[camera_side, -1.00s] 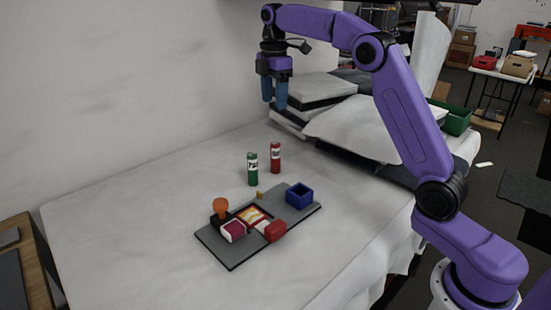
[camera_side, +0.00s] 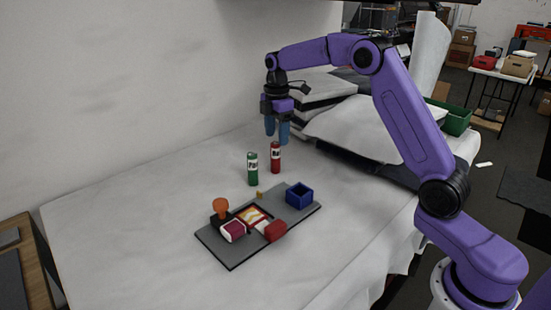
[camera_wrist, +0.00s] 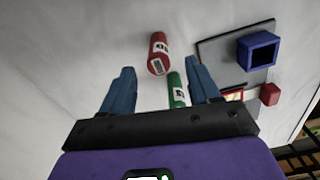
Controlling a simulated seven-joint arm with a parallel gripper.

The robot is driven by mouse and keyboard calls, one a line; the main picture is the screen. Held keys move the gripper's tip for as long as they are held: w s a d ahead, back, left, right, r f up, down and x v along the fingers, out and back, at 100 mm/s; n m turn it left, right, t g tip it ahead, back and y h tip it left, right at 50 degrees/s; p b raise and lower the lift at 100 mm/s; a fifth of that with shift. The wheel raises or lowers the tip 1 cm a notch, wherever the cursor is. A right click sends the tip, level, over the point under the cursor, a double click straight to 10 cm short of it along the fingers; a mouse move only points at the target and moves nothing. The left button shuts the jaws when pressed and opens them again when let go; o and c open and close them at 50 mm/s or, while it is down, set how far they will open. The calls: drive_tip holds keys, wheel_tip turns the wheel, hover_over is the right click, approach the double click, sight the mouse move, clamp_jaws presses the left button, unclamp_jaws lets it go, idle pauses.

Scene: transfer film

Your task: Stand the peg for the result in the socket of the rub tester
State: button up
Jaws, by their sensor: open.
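My gripper (camera_side: 277,134) is open and empty, pointing down just above the red peg (camera_side: 275,158). The red peg stands upright on the white table with a white label. In the wrist view the red peg (camera_wrist: 158,53) lies ahead of and between my fingertips (camera_wrist: 160,75). The green peg (camera_side: 252,169) stands upright beside it, to the left in the side view; its label seems to start "PA". The rub tester (camera_side: 237,257) is a grey base nearer the camera. Its square blue socket (camera_side: 299,196) is at the right end and looks empty.
On the tester are an orange-knobbed part (camera_side: 220,207), a dark red and white block (camera_side: 232,231), a printed swatch (camera_side: 252,217) and a red block (camera_side: 275,231). A small yellow piece (camera_side: 260,194) is by its back edge. Stacked packs and a white bag (camera_side: 350,130) lie behind.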

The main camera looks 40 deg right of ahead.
sight(275, 143)
drive_tip(key=shift+w+a+f, duration=0.1)
drive_tip(key=shift+f, duration=1.35)
drive_tip(key=shift+w+a+f, duration=0.1)
drive_tip(key=shift+f, duration=1.35)
drive_tip(key=c, duration=1.1)
